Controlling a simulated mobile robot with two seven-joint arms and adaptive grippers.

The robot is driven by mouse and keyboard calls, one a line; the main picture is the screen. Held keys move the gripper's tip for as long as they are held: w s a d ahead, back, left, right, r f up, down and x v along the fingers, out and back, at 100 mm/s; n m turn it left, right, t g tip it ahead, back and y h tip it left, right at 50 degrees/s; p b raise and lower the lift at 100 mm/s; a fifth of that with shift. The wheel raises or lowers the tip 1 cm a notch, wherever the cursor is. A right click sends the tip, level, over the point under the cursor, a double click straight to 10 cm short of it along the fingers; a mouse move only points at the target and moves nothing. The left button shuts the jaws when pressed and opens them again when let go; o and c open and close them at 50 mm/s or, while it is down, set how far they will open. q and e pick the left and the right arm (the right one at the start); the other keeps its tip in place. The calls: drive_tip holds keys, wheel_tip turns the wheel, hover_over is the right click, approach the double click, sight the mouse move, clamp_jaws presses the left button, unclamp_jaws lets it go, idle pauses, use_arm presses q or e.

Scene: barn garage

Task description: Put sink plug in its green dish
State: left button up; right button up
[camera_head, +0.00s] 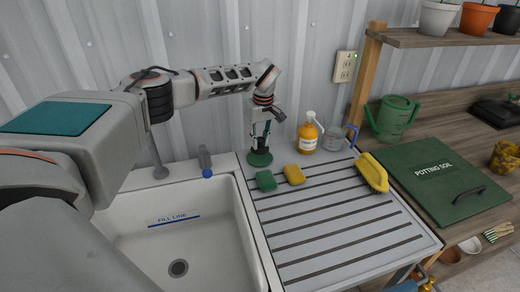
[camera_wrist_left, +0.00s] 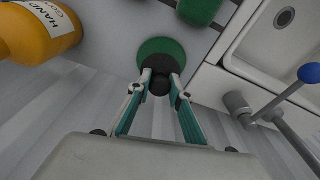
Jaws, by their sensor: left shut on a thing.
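The green dish (camera_head: 260,159) sits at the back left of the grooved drainboard, beside the sink's back right corner. It also shows as a green disc in the left wrist view (camera_wrist_left: 163,45). My left gripper (camera_head: 263,147) points down right over the dish. Its fingers (camera_wrist_left: 161,80) are shut on the dark round sink plug (camera_wrist_left: 160,84). The plug overlaps the dish in the wrist view; I cannot tell whether it touches it. The fingers hide most of the plug in the head view. My right gripper is not in view.
The faucet (camera_head: 205,159) and white sink (camera_head: 180,225) are left. The drainboard's front is clear.

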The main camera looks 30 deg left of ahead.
sight(260, 147)
use_arm(q)
drive_tip(key=shift+f, duration=1.95)
drive_tip(key=shift+f, duration=0.15)
drive_tip(key=o, duration=1)
drive_tip(key=r, duration=0.4)
drive_tip(key=d+r, duration=0.1)
drive_tip(key=r, duration=0.7)
drive_tip(key=shift+s+d+r+b, duration=0.1)
drive_tip(key=shift+s+d+b, duration=0.05)
drive_tip(key=shift+s+b, duration=0.25)
